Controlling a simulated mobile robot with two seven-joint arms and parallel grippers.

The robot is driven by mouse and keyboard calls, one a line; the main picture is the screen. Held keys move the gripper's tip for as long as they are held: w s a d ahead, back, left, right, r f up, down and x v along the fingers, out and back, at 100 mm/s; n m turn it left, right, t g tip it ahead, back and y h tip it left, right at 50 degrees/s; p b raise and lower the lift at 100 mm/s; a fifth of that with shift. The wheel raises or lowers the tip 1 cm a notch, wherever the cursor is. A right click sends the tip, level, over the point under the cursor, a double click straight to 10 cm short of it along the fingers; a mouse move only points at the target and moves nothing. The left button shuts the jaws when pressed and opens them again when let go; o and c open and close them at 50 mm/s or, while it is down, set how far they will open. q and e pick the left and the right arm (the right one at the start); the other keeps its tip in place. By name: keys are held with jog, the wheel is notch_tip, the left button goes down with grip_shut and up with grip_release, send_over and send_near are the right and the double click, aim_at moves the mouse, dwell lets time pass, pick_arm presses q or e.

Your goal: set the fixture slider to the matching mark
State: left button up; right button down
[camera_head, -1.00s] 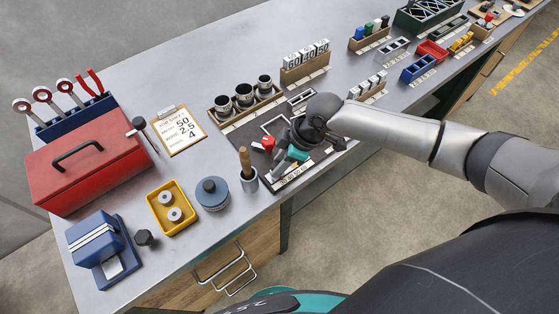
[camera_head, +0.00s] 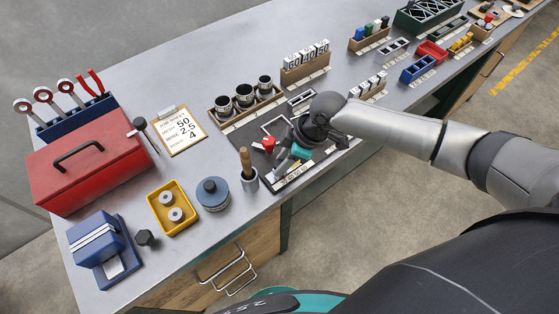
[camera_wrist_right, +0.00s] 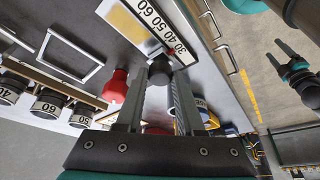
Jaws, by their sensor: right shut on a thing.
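The fixture is a dark board (camera_head: 240,140) on the bench, with a white number scale (camera_head: 292,176) along its front edge. In the right wrist view the scale (camera_wrist_right: 160,24) reads 30, 40, 50, 60. My right gripper (camera_head: 284,161) is over the board. In the right wrist view its fingers (camera_wrist_right: 160,78) are shut on the dark slider knob (camera_wrist_right: 160,68), close to the 30 end of the scale. The exact mark is hard to read. The job sheet (camera_head: 181,130) shows 50, 2.5 and 4. My left gripper (camera_wrist_right: 290,62) shows off the bench, its fingers apart.
A red knob (camera_head: 268,143) stands beside the gripper on the board. Cylinders in a wooden rack (camera_head: 228,126) and number blocks (camera_head: 306,60) stand behind. The bench's front edge is close.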

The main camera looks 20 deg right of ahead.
jog(key=shift+w+d, duration=0.3)
jog(key=shift+d, duration=0.5)
jog(key=c, duration=0.5)
grip_release()
jog(key=shift+a, duration=0.1)
jog(key=p+v, duration=0.1)
jog(key=v, duration=1.4)
jog(key=shift+s+a+r+p, duration=0.1)
jog(key=shift+s+r+p, duration=0.05)
jog(key=shift+p, duration=0.15)
